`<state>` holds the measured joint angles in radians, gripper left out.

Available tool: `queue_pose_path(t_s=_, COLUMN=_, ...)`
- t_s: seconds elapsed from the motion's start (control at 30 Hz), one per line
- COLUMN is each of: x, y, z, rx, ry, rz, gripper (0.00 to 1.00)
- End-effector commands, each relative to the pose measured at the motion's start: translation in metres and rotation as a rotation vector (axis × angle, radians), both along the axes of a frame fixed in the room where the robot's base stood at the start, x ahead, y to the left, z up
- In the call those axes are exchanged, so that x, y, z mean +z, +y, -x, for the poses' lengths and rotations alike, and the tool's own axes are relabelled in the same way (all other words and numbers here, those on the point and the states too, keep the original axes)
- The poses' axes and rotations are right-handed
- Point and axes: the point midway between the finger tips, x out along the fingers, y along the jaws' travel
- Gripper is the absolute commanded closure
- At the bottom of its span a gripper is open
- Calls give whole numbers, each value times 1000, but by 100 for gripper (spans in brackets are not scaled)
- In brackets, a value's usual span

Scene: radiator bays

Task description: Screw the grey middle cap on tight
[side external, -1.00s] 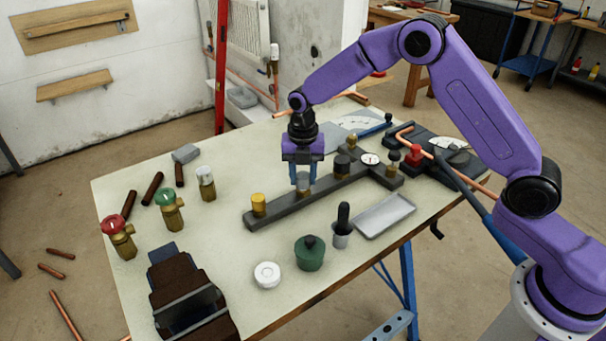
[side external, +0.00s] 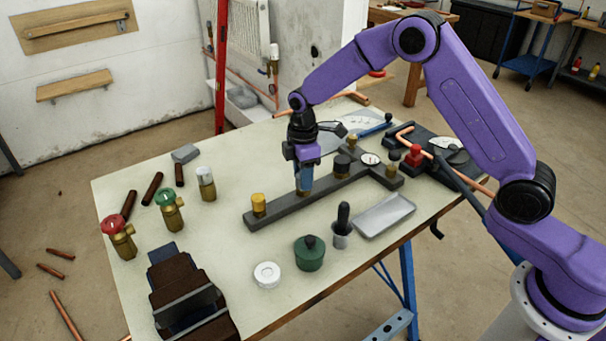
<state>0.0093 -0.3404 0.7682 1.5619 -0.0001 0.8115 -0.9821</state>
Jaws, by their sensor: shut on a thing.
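The dark grey bar (side external: 277,215) lies across the table with several fittings along it. A yellow cap (side external: 259,202) sits at its left end and a black cap (side external: 341,163) stands further right. My gripper (side external: 304,184) points straight down over the fitting between these two. Its blue fingers are shut on the grey middle cap, which they now hide almost fully. A little brass (side external: 303,193) shows just below the fingertips, at the bar. How far down the cap sits cannot be told.
A gauge (side external: 370,159) and a red knob (side external: 414,155) stand to the right. In front are a grey tray (side external: 384,215), a black-handled tool in a cup (side external: 342,228), a green pot (side external: 309,257) and a white disc (side external: 267,274). Valves with red and green handwheels stand left.

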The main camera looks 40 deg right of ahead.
Motion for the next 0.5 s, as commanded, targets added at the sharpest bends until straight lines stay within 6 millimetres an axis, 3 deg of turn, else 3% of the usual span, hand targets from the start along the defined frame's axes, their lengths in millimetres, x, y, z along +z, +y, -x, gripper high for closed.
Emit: queue_pose_path(t_s=0.5, x=0, y=0, z=0, rx=-625, ry=-1, rz=-1, gripper=100)
